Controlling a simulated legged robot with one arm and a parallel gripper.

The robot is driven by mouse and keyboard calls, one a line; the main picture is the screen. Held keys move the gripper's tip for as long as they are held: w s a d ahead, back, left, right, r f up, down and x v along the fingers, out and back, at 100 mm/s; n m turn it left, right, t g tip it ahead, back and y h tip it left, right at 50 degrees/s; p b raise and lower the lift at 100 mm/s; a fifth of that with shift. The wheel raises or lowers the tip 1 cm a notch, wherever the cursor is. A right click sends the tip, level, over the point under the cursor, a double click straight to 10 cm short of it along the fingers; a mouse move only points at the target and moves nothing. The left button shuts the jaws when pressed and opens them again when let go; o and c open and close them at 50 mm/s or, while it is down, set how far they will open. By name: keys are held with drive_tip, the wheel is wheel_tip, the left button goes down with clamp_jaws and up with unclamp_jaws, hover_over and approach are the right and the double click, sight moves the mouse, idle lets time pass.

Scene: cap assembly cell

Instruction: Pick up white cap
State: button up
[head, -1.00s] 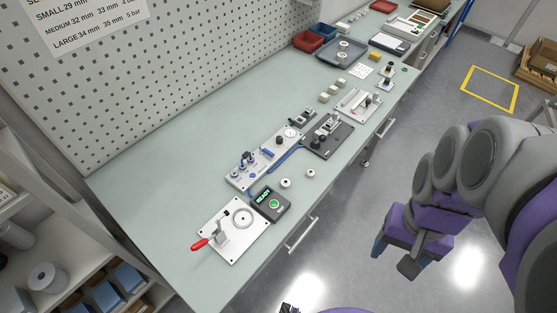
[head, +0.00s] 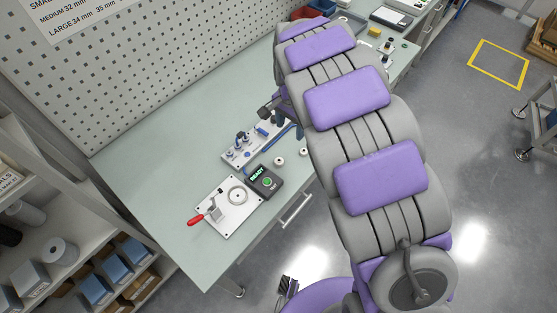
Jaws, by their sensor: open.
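Two small white round pieces with dark centres, which look like caps, lie on the pale green bench (head: 150,190). One white piece (head: 279,161) is right of the black READY box, and the other (head: 303,152) is close to my arm's edge. I cannot tell which is the white cap. My gripper (head: 274,114) is partly hidden behind my arm. It is above the bench, beyond both white pieces and near the far end of the blue-knobbed plate. Its jaws are open, and I see nothing held in them.
A white plate with a red-handled clamp (head: 215,215) sits near the bench's front left. The black READY box (head: 264,182) and the blue-knobbed plate (head: 240,150) stand beside it. A pegboard wall (head: 150,80) rises behind. My arm hides the bench's middle.

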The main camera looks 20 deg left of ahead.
drive_tip(key=b, duration=0.2)
hover_over(281, 160)
drive_tip(key=f, duration=1.3)
drive_tip(key=shift+s+d, duration=0.3)
drive_tip(key=shift+f, duration=0.35)
drive_tip(key=a+f, duration=0.1)
drive_tip(key=f, duration=0.1)
drive_tip(key=a+f, duration=0.1)
drive_tip(key=f, duration=0.1)
drive_tip(key=shift+w+a+f+b, duration=0.1)
drive_tip(key=shift+w+a+b, duration=0.2)
drive_tip(key=shift+d+f, duration=0.65)
drive_tip(key=shift+d, duration=0.25)
drive_tip(key=shift+d+r, duration=0.1)
drive_tip(key=shift+d, duration=0.25)
drive_tip(key=shift+c, duration=1.1)
drive_tip(key=shift+a+f, duration=0.2)
drive_tip(key=shift+a, duration=0.8)
drive_tip(key=c, duration=0.4)
drive_tip(key=shift+c, duration=0.9)
drive_tip(key=shift+d+r, duration=0.25)
drive_tip(key=shift+d, duration=0.6)
drive_tip(key=shift+c, duration=0.4)
drive_tip(key=shift+a, duration=0.15)
